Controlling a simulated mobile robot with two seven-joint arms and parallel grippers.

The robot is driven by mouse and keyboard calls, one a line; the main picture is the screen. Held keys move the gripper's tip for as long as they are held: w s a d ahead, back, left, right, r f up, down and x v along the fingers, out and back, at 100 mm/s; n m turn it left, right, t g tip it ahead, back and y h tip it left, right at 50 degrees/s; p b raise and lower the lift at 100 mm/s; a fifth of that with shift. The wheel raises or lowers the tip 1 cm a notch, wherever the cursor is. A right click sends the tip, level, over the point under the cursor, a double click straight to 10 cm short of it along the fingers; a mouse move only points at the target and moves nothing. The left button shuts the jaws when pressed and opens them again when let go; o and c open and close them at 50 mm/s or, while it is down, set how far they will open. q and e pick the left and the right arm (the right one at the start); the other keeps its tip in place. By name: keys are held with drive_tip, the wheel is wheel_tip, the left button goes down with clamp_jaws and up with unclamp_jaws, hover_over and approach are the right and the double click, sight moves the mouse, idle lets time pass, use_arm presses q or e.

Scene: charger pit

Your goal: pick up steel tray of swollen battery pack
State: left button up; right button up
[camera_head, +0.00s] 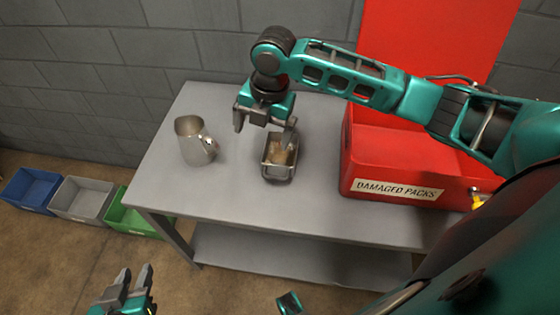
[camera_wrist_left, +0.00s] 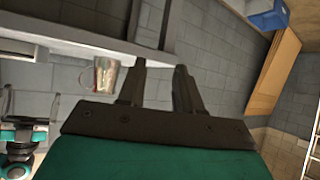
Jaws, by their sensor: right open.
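A small steel tray (camera_head: 267,172) sits on the grey table (camera_head: 230,205), with a tan, lumpy pack (camera_head: 283,157) inside it. My right gripper (camera_head: 265,126) is open above the tray's back edge. One finger is left of the tray and the other is over its back right part; I cannot tell whether it touches. My left gripper (camera_head: 130,284) is low in front of the table, away from the tray. Its fingers stand apart and empty in the left wrist view (camera_wrist_left: 160,80).
A steel jug (camera_head: 195,142) stands left of the tray; it also shows in the left wrist view (camera_wrist_left: 105,75). A red bin labelled DAMAGED PACKS (camera_head: 395,165) stands right. Blue (camera_head: 30,188), grey (camera_head: 82,198) and green (camera_head: 130,217) bins are on the floor.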

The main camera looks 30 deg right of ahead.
drive_tip(key=d+r+n+g+h, duration=0.1)
drive_tip(key=d+r+n, duration=0.1)
drive_tip(key=d, duration=0.1)
drive_tip(key=b, duration=0.2)
hover_over(280, 156)
drive_tip(key=f, duration=0.6)
drive_tip(key=shift+a+f, duration=0.1)
drive_tip(key=shift+a, duration=0.15)
drive_tip(key=shift+f+b, duration=0.3)
drive_tip(key=shift+f, duration=0.45)
drive_tip(key=f, duration=0.2)
drive_tip(key=f+b, duration=0.1)
drive_tip(key=f, duration=0.2)
drive_tip(key=shift+d+b, duration=0.2)
drive_tip(key=shift+b, duration=0.1)
use_arm(q)
drive_tip(key=f, duration=0.2)
drive_tip(key=d, duration=0.1)
drive_tip(key=shift+w+f, duration=0.3)
drive_tip(key=shift+f, duration=0.1)
use_arm(e)
drive_tip(key=shift+r, duration=0.1)
drive_tip(key=shift+r, duration=0.1)
drive_tip(key=c, duration=0.9)
